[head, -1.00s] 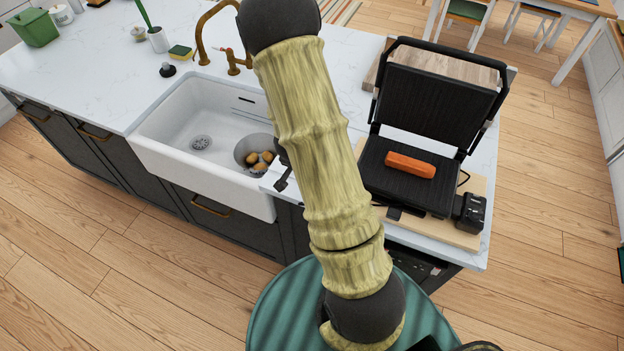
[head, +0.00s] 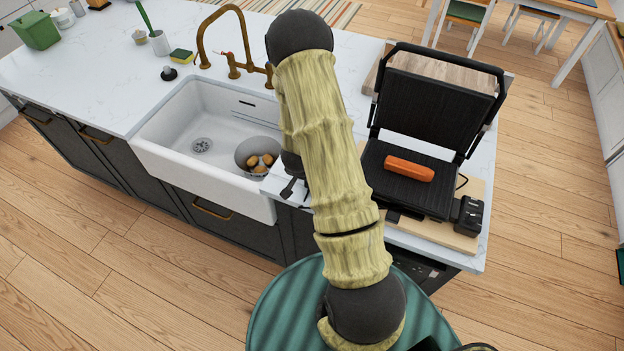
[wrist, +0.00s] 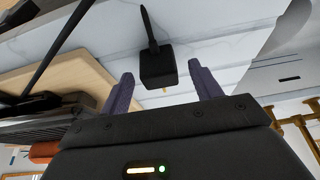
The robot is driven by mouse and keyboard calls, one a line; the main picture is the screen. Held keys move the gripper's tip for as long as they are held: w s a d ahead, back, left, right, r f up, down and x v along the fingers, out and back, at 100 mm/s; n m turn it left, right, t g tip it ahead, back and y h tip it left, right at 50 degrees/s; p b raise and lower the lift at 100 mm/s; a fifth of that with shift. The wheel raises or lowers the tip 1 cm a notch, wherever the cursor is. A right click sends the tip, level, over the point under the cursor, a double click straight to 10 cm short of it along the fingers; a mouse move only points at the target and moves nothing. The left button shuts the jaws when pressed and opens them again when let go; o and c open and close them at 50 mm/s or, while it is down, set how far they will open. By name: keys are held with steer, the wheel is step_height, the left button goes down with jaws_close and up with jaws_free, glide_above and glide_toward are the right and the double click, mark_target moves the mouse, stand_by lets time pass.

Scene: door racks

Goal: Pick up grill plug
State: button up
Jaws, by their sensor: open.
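The black grill plug (wrist: 157,66) lies on the white countertop in the wrist view, with its dark cord running up from it and a small light prong on its lower side. My gripper (wrist: 164,88) is open, and the plug shows between and just beyond its two fingertips, not gripped. I cannot tell whether a finger touches it. In the head view my gripper (head: 293,190) is a small dark shape, partly hidden by my arm, near the counter's front edge right of the sink. The plug cannot be made out there.
An open black grill (head: 410,185) with an orange piece of food (head: 409,168) stands on a wooden board (head: 425,224). A black box (head: 469,214) sits at its right. The white sink (head: 205,165) with a bowl is left of my gripper.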

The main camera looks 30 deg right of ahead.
steer(key=shift+x, duration=0.9)
steer(key=c, duration=1.1)
